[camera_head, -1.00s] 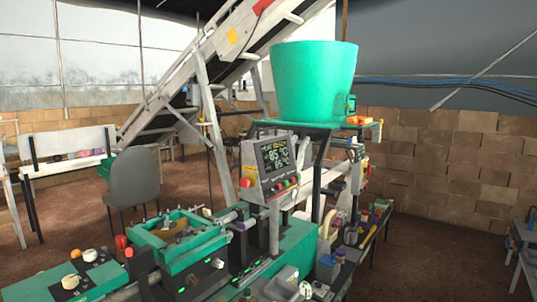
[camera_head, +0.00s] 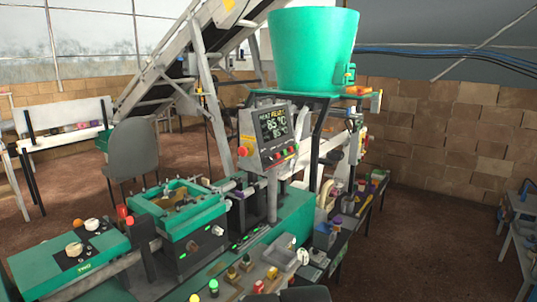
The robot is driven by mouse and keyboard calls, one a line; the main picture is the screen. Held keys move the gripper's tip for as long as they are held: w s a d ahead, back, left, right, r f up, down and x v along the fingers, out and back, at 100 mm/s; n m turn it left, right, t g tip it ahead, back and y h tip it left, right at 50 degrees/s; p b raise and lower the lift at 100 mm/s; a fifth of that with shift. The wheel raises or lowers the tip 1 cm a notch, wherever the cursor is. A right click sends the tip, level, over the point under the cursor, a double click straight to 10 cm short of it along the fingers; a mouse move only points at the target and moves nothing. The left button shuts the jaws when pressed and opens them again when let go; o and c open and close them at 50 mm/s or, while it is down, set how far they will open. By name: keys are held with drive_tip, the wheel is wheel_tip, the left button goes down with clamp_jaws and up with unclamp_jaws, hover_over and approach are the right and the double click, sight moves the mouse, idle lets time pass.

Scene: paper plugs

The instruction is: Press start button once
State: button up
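A grey control box (camera_head: 268,140) stands on a post in the middle of the machine. Any labels by the buttons are too small to read, so I cannot tell which is start. My gripper is not in view.
A large green hopper (camera_head: 312,50) stands above and behind the box. A green press frame (camera_head: 183,212) and a knobbed green panel (camera_head: 75,255) are at left. Open floor (camera_head: 430,240) lies at right.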

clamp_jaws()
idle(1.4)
